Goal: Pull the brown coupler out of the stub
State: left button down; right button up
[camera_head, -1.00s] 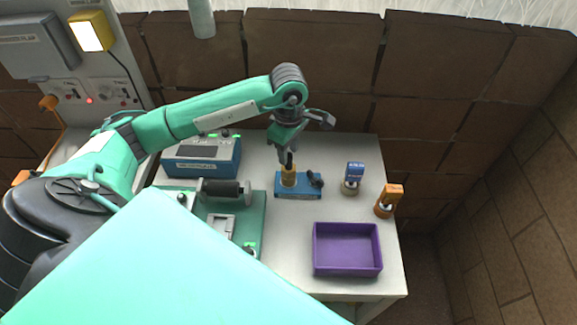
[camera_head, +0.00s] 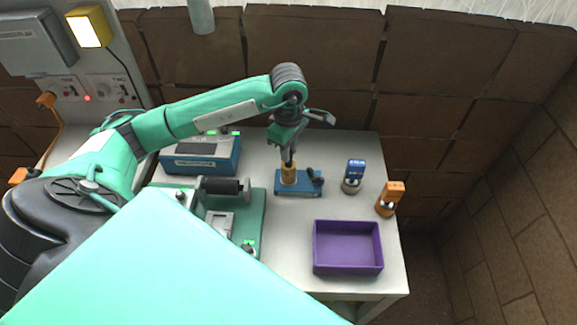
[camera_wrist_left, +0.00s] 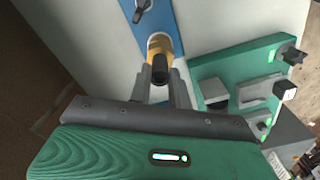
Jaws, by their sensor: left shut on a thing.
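The brass-coloured stub (camera_head: 289,175) stands upright on a blue base (camera_head: 312,190) near the back middle of the table. It also shows in the left wrist view (camera_wrist_left: 159,44). The coupler is mostly hidden by the fingers in the head view; its dark end (camera_wrist_left: 160,70) shows between the fingers in the left wrist view, in line with the stub. My left gripper (camera_head: 288,162) points down over the stub and is shut on the coupler. I cannot tell how deep the coupler sits in the stub. My right gripper is not in view.
A purple tray (camera_head: 347,271) stands empty at the front right. A blue-topped plug (camera_head: 354,174) and an orange-topped plug (camera_head: 390,196) stand to the right. A green fixture (camera_head: 252,210) and a blue device (camera_head: 203,154) lie to the left. The table between base and tray is clear.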

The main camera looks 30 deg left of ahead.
pick_arm(q)
jog(key=c, duration=2.1)
grip_release()
grip_shut()
jog(key=shift+r, duration=0.9)
jog(key=shift+r+p, duration=0.5)
jog(key=shift+r, duration=0.9)
